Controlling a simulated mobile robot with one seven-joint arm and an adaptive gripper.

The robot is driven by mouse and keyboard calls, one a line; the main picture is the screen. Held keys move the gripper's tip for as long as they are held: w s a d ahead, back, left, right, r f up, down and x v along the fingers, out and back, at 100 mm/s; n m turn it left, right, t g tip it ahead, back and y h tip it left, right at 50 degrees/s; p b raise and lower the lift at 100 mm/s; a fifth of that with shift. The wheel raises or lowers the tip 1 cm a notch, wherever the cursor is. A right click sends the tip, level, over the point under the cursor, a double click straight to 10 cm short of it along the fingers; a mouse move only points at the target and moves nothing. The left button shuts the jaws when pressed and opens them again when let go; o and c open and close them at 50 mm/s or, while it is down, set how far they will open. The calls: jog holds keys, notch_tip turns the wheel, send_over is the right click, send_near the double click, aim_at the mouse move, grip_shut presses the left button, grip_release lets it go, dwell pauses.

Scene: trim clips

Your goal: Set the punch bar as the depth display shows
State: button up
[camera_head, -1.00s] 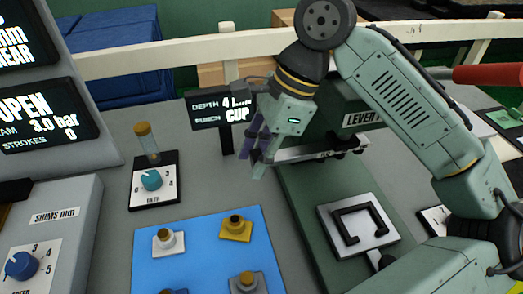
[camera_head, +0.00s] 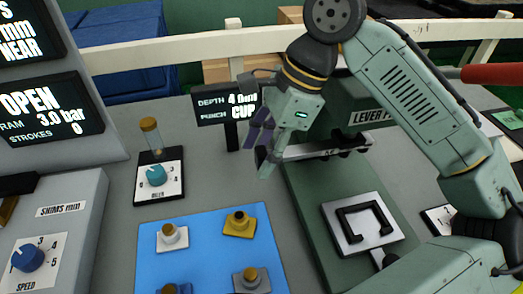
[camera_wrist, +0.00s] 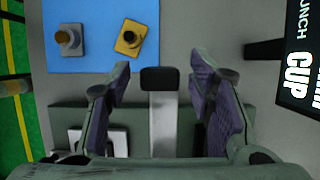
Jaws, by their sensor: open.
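The depth display (camera_head: 216,104) stands behind my gripper in the head view. It reads a depth that looks like 4.0 mm and punch CUP, partly covered by my gripper. My gripper (camera_head: 264,156) is open beside the front of the green lever press (camera_head: 352,108). In the wrist view, a grey bar with a black end (camera_wrist: 160,80), seemingly the punch bar, lies between the spread fingers of my gripper (camera_wrist: 163,82). Gaps show on both sides, so the fingers do not grip it. In the head view the bar (camera_head: 318,151) is partly hidden by my gripper.
A blue mat (camera_head: 205,258) holds several punch pieces, including a yellow-based one (camera_head: 239,222). An oiler (camera_head: 157,176) stands to its left. A black-handled plate (camera_head: 363,224) lies on the press base. A left screen (camera_head: 45,112) reads OPEN, 3.0 bar, strokes 0.

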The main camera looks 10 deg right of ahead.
jog(key=v, duration=0.7)
dwell(0.3)
